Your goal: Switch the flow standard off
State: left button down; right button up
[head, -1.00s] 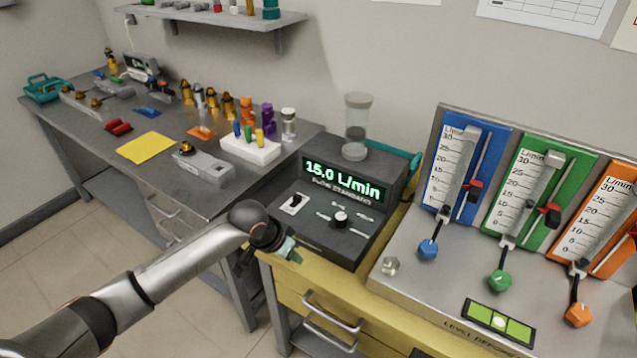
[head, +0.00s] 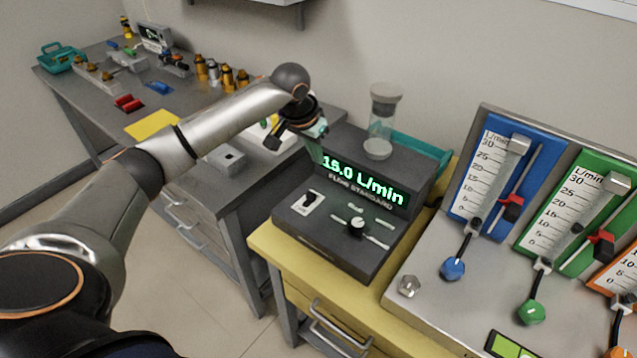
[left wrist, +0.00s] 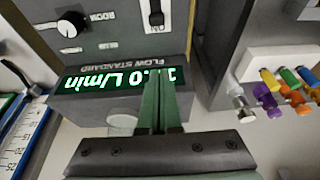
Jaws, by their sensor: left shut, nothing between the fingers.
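The flow standard (head: 340,249) is a dark grey box on the yellow bench, its green display (head: 364,186) reading 15.0 L/min. Its power switch (head: 311,202) is a small white plate with a dark lever on the left of the panel; it also shows upside down in the left wrist view (left wrist: 155,14), with "ON" lettering beside it. A round knob (head: 357,224) sits to its right. My left gripper (head: 318,150) is shut and empty, above the box's left end near the display. In the left wrist view its green fingers (left wrist: 160,106) overlap the display's end. My right gripper is not in view.
A clear jar (head: 383,120) stands on top of the flow standard. A panel with blue, green and orange flow meters (head: 487,172) stands to the right. The grey workbench (head: 88,110) on the left holds several small items. The panel front is clear.

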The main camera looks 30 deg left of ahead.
aim_at(318, 193)
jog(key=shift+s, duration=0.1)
pick_arm(q)
jog(key=x, duration=1)
jog(key=shift+s, duration=0.25)
jog(key=shift+s+a+p, duration=0.1)
jog(key=shift+s+p, duration=0.35)
jog(key=shift+s, duration=1.3)
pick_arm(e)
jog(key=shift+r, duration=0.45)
